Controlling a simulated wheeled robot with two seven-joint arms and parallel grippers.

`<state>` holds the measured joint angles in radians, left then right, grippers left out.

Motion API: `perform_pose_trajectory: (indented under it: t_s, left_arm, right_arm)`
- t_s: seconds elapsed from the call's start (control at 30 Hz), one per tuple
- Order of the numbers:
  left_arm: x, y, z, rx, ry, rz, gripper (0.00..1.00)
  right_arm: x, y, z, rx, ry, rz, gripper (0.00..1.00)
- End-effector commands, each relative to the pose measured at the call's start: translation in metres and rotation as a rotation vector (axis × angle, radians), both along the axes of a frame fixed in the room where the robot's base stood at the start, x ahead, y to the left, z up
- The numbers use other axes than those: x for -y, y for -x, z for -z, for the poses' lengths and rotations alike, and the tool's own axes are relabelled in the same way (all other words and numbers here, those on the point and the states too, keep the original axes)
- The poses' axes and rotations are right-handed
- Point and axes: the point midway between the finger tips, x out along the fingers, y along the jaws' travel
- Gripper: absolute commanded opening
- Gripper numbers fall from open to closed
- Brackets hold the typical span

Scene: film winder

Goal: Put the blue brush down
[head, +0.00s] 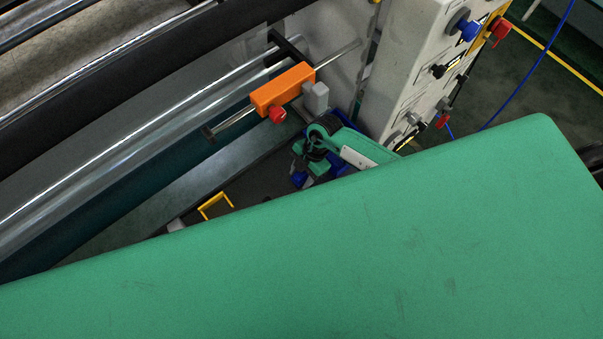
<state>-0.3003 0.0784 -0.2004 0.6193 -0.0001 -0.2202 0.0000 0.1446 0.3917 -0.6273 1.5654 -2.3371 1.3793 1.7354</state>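I cannot make out a blue brush in the head view. Blue parts (337,171) show around a green and black device (365,152) behind the far edge of the green tabletop (420,250), but I cannot tell whether any belongs to a brush. The tabletop fills the lower part of the view, and its visible surface is bare with some dark scuffs. I see neither my left nor my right gripper clearly, so I cannot tell whether either holds anything.
Behind the tabletop lie the winder's long metal rollers (120,145) and an orange block (282,89) with a red knob (278,115). A yellow handle (216,204) stands lower left. A pale control panel (425,65) with knobs stands upper right. The tabletop is free.

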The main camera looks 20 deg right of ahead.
Motion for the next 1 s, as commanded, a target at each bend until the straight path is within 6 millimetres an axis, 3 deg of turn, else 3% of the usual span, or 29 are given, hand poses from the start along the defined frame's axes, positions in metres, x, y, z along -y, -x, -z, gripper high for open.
perform_pose_trajectory:
  t_s: [0.47, 1.0]
  left_arm:
    - [-0.001, -0.001, 0.003, 0.001, -0.002, 0.001, 0.36]
    - [-0.002, -0.001, 0.045, 0.002, -0.002, 0.000, 0.36]
  right_arm:
    - [0.003, -0.001, -0.007, 0.002, 0.001, -0.001, 0.57]
    - [0.039, -0.014, -0.094, 0.003, 0.002, -0.001, 0.57]
